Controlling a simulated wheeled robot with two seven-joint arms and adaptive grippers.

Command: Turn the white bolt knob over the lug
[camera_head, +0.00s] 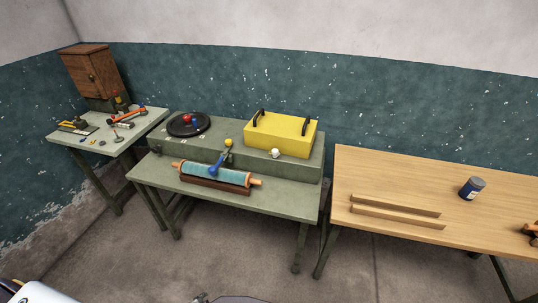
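The small white bolt knob (276,153) sits low at the front of a yellow box (284,135) with two dark handles. The box stands on the raised back shelf of the middle green table. The lug is too small to make out at this distance. Neither of my grippers is in view. Only white and dark parts, probably of my own body, show at the bottom edge.
The middle table (285,204) also bears a blue roller (232,176) in a dark cradle and a black disc (176,129). A wooden table (400,180) at right holds two strips and a blue jar (472,188). A tool table (80,140) stands left. Open floor lies in front.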

